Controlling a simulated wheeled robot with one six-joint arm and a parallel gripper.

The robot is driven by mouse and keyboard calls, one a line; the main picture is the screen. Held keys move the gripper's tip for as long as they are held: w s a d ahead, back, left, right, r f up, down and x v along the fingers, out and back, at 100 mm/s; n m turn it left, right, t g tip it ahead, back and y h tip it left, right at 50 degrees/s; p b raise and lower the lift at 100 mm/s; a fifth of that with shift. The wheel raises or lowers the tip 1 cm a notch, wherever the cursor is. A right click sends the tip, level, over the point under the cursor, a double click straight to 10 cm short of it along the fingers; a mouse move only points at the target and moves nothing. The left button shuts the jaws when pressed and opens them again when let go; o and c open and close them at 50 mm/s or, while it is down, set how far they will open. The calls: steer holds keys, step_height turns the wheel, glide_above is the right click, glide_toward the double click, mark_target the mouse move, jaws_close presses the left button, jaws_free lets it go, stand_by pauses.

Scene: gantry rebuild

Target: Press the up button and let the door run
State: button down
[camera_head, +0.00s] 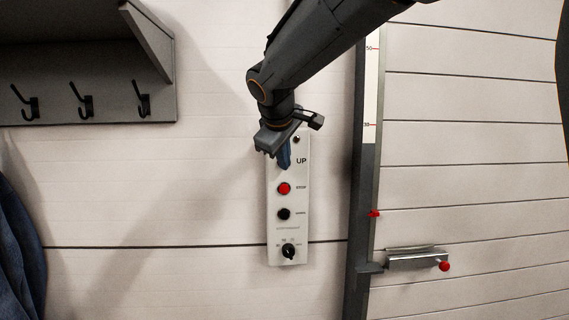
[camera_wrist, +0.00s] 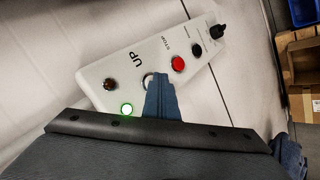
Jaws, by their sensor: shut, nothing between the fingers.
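The control panel (camera_head: 288,230) is a tall white box on the wall. It carries an UP label, a red stop button (camera_head: 284,188), a black button (camera_head: 284,214) and a dark rotary knob (camera_head: 289,252). My gripper (camera_head: 284,163) is shut and empty, its blue fingertips at the panel beside the UP label. In the wrist view the fingertips (camera_wrist: 157,80) largely cover a pale round button (camera_wrist: 146,80) below UP; I cannot tell whether they touch it. A green lamp (camera_wrist: 127,109) is lit near an amber-brown one (camera_wrist: 110,84). The ribbed white door (camera_head: 470,150) fills the right.
A dark upright rail with a height scale (camera_head: 371,90) and a red marker (camera_head: 374,213) runs beside the door. A metal latch (camera_head: 415,259) with a red knob sits low on the door. A grey shelf with hooks (camera_head: 90,120) hangs left. Cardboard boxes (camera_wrist: 303,103) show in the wrist view.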

steer(key=shift+s, duration=0.8)
steer(key=shift+s+b, duration=0.7)
steer(key=shift+s, duration=1.85)
steer(key=s+d+f+m+g, duration=0.2)
steer(key=s+f, duration=0.5)
steer(key=f, duration=0.5)
steer(key=s+d+f+m+g+y+b, duration=0.1)
steer(key=s+d+f+m+g, duration=0.2)
steer(key=f, duration=1)
steer(key=s+d+f+m+g+b, duration=0.1)
steer(key=s+d+f+m, duration=0.4)
steer(key=s+f, duration=0.6)
steer(key=d+f+g, duration=0.1)
steer(key=d+f, duration=0.1)
steer(key=shift+s+d+y, duration=0.3)
steer(key=shift+s+y, duration=0.05)
steer(key=shift+y, duration=0.05)
